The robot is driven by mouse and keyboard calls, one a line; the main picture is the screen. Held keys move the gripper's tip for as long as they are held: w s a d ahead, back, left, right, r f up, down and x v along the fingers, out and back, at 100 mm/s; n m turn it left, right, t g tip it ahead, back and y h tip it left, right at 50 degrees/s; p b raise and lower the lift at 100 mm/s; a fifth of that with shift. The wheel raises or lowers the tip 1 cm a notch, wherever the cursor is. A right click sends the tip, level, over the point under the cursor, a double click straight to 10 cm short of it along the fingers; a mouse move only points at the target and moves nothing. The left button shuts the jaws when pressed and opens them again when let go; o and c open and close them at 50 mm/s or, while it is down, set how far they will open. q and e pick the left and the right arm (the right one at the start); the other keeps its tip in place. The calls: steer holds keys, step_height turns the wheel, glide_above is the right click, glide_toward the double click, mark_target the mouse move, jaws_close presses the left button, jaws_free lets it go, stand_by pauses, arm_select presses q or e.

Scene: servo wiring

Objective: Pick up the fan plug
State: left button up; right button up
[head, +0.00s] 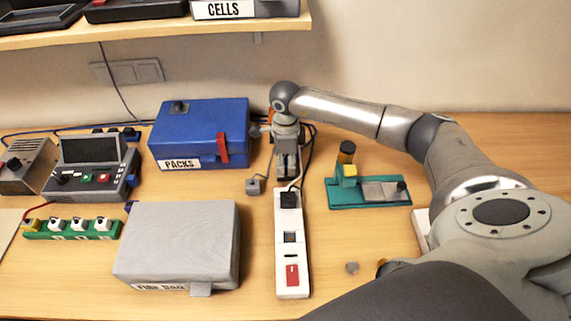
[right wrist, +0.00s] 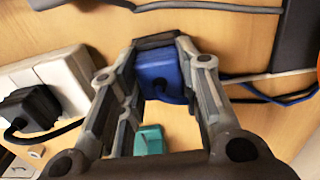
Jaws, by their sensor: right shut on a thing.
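My right gripper (head: 287,172) points down just behind the white power strip (head: 292,262). In the right wrist view its fingers (right wrist: 160,85) are shut on a blue plug (right wrist: 158,72) with a blue cable running off to the right. No label shows on this plug; in the head view it is hidden by the gripper. A black plug (head: 289,200) sits in the far end of the power strip, and it also shows in the right wrist view (right wrist: 30,108). A grey plug (head: 254,186) lies on the table left of the gripper. My left gripper is not in view.
A blue PACKS box (head: 215,130) stands left of the gripper. A grey box (head: 185,240) is at front left, and a teal fixture (head: 340,195) is to the right. Cables run behind the gripper. Bare table lies between strip and fixture.

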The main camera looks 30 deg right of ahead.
steer(key=shift+r+b, duration=0.4)
step_height(320, 180, up, 2)
steer(key=shift+r+b, duration=0.15)
steer(key=shift+b, duration=0.65)
steer(key=s+a+r+b, duration=0.4)
steer(key=s+a+r, duration=0.4)
steer(key=a+r, duration=0.2)
steer(key=shift+s+a, duration=0.15)
steer(key=shift+a, duration=0.5)
steer(key=shift+f, duration=0.1)
